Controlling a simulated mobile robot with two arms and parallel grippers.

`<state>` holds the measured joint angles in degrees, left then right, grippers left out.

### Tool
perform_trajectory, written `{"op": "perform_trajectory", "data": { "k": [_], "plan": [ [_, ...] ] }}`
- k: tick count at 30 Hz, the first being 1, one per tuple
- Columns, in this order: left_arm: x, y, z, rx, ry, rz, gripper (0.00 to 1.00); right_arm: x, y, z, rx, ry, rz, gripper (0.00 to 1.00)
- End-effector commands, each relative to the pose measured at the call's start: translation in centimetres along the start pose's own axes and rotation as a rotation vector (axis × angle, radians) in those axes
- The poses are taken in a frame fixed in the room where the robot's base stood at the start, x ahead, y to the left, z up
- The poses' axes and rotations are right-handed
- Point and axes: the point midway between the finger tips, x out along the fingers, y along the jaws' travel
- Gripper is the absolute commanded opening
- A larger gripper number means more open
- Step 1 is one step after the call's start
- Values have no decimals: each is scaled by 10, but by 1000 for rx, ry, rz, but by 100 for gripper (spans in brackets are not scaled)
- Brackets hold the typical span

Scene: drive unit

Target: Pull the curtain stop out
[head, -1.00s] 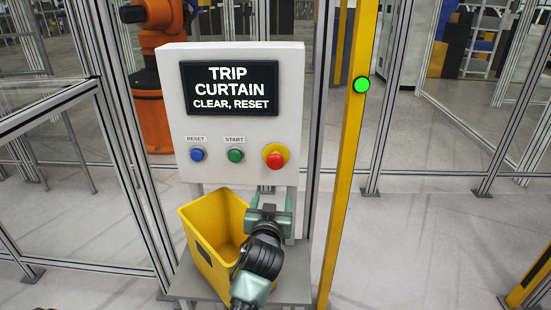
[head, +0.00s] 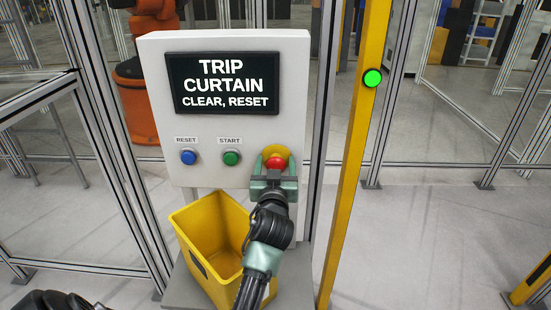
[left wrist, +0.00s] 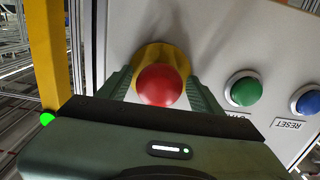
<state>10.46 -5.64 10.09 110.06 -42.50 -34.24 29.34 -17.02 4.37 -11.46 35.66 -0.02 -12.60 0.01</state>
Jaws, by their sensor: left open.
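The curtain stop is a red mushroom button (head: 275,162) on a yellow round plate, at the lower right of the white control panel (head: 155,110). In the left wrist view the red button (left wrist: 160,87) sits in the middle, with its yellow plate (left wrist: 163,53) behind it. My left gripper (head: 273,174) is at the button, just below it in the head view. Its fingers (left wrist: 160,80) stand open, one on each side of the red head. I cannot tell whether they touch it. The lower part of the button is partly hidden in the head view. My right gripper does not show.
The panel's screen (head: 224,84) reads "TRIP CURTAIN CLEAR, RESET". A blue RESET button (head: 188,157) and green START button (head: 231,158) sit left of the stop. A yellow bin (head: 215,235) stands below. A yellow post (head: 357,140) with a green light (head: 372,78) is at right.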

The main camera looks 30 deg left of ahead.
Motion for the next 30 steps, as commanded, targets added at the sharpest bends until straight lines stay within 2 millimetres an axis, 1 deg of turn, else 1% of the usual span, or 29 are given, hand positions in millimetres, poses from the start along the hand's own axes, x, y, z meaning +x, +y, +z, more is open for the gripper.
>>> {"op": "perform_trajectory", "data": {
  "k": [5,6,8,9,11,12,13,17,23,29,30],
  "plan": [
    [0,0,-2,0,3,-1,66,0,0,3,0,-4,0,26],
    [0,0,-2,0,3,-1,60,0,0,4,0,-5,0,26],
    [0,0,-2,0,3,0,43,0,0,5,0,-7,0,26],
    [0,0,-2,0,3,0,32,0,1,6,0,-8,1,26],
    [0,0,-2,0,3,0,15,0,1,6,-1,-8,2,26],
    [0,0,-2,0,3,0,4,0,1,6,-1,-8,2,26],
    [0,0,-2,0,3,0,0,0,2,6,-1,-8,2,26],
    [0,0,-1,-1,3,0,0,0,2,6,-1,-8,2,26],
    [-16,0,-1,-3,2,-1,0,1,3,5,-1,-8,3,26],
    [-16,0,0,0,1,0,0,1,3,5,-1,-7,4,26],
    [-16,0,0,0,0,0,53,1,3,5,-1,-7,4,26]
  ]
}}
